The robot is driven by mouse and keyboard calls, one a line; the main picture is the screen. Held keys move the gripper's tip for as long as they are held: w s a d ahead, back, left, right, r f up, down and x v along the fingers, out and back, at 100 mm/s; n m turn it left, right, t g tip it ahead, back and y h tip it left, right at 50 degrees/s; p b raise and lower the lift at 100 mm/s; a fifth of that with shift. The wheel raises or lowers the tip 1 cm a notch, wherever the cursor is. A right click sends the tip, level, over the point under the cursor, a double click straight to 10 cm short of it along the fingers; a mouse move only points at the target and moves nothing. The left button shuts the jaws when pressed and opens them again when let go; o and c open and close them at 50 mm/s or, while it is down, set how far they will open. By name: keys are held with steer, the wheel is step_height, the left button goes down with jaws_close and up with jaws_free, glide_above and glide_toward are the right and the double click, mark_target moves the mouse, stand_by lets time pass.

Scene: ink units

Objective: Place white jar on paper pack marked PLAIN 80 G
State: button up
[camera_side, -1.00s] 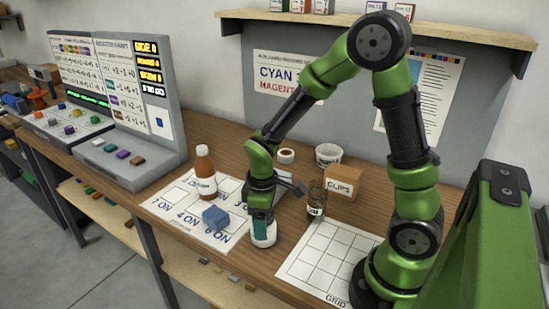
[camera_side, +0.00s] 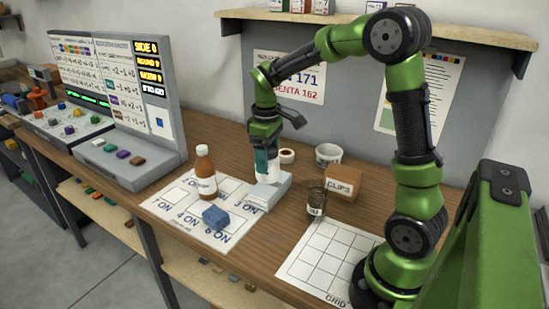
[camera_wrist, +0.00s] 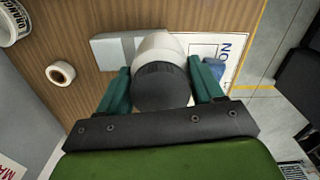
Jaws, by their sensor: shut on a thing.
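My gripper (camera_side: 267,160) is shut on a white jar (camera_side: 268,178) and holds it upright at the pale grey paper pack (camera_side: 281,186). In the wrist view the teal fingers of my gripper (camera_wrist: 163,84) stand on both sides of the white jar (camera_wrist: 158,45), whose dark lid faces the camera. The paper pack (camera_wrist: 112,50) shows to the left of the jar and partly behind it. I cannot tell whether the jar touches the pack. No marking on the pack is legible.
A brown bottle (camera_side: 204,173) and a blue block (camera_side: 215,217) stand on the numbered sheet (camera_side: 165,208). The grid sheet (camera_side: 322,256) is bare.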

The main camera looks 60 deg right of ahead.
steer(key=w+d+r, duration=0.3)
steer(key=d, duration=0.3)
glide_above(270, 189)
steer(key=w+d, duration=0.2)
steer(key=d, duration=0.1)
steer(key=f, duration=0.9)
steer(key=shift+s+a+f, duration=0.15)
steer(key=shift+s, duration=0.05)
steer(key=shift+f, duration=0.15)
steer(key=o, duration=1.1)
steer(key=shift+o, duration=0.2)
